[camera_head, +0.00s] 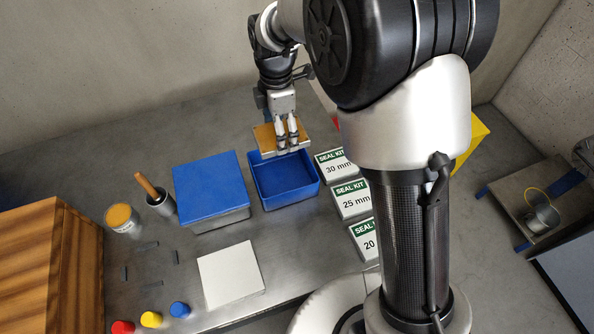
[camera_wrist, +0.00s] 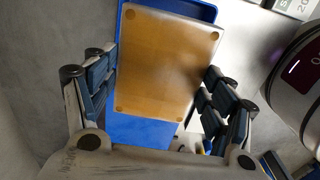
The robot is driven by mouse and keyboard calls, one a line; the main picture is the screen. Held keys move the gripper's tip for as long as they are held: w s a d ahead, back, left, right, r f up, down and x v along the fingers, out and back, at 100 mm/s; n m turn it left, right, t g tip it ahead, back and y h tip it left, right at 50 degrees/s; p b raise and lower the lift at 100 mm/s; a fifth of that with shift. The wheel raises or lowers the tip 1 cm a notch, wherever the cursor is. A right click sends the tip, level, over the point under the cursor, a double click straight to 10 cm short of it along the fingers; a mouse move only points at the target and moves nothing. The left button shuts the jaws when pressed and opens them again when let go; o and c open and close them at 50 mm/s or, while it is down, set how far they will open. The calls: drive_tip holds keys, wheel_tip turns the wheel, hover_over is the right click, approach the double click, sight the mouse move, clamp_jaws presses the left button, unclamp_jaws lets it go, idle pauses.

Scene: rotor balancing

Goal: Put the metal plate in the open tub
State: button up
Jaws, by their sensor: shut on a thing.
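The metal plate (camera_head: 265,139) looks brownish with a pale edge. My gripper (camera_head: 287,140) is shut on it and holds it above the back edge of the open blue tub (camera_head: 285,181). In the wrist view the plate (camera_wrist: 166,65) lies between the fingers (camera_wrist: 160,82), with round dots at its corners. The tub (camera_wrist: 140,131) shows blue beneath and beyond it there. The visible part of the tub's inside looks empty; the plate hides part of it in the wrist view.
A second tub with a blue lid (camera_head: 209,183) stands just left of the open tub. Seal kit boxes (camera_head: 352,198) line its right. A cup with a wooden handle (camera_head: 161,202), a jar (camera_head: 122,219), a white square (camera_head: 231,275) and coloured caps (camera_head: 151,319) are on the table.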

sight(283, 180)
wheel_tip(283, 180, down, 19)
drive_tip(key=b, duration=0.5)
drive_tip(key=shift+a+r, duration=0.1)
drive_tip(key=shift+a, duration=0.05)
drive_tip(key=shift+f, duration=0.2)
drive_tip(key=o, duration=1.6)
wheel_tip(283, 180, up, 12)
drive_tip(key=p, duration=0.3)
drive_tip(key=shift+r+p, duration=0.2)
drive_tip(key=shift+p, duration=0.2)
